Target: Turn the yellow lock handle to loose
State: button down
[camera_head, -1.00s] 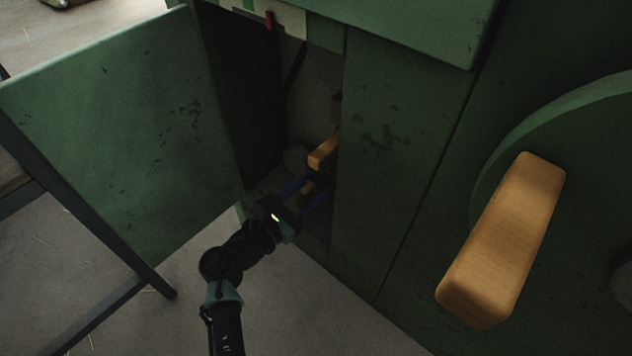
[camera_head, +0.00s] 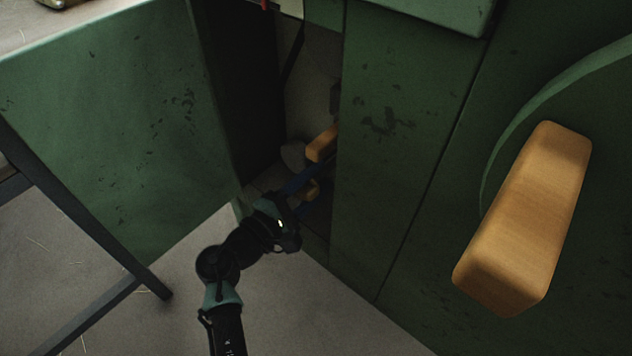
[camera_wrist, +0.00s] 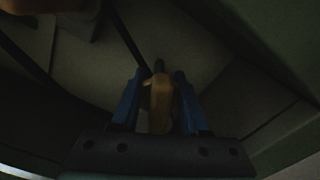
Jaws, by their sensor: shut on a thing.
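The yellow lock handle (camera_wrist: 159,104) stands between the two blue fingers of my gripper (camera_wrist: 158,95) in the wrist view, and the gripper is shut on it. In the head view, my gripper (camera_head: 302,187) reaches into the open green cabinet, with its blue fingers in the shadow inside. The light is dim, so which way the handle points is hard to tell.
An orange-brown block (camera_head: 322,144) sits just above my gripper inside the cabinet. The open green door (camera_head: 120,130) stands on the left, the green panel (camera_head: 390,150) on the right. A large wooden handle (camera_head: 525,220) juts out at the far right.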

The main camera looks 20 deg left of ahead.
jog(key=m, duration=0.1)
jog(key=m+b, duration=0.1)
jog(key=m, duration=0.1)
jog(key=m+b, duration=0.1)
jog(key=m, duration=0.1)
jog(key=shift+s+f, duration=0.1)
jog(key=shift+f, duration=0.15)
jog(key=shift+m+b, duration=0.3)
jog(key=shift+a, duration=0.1)
jog(key=c, duration=0.8)
grip_release()
jog(key=shift+o, duration=0.2)
jog(key=shift+r, duration=0.1)
jog(key=p+v, duration=0.6)
jog(key=v, duration=0.7)
jog(key=shift+p, duration=0.4)
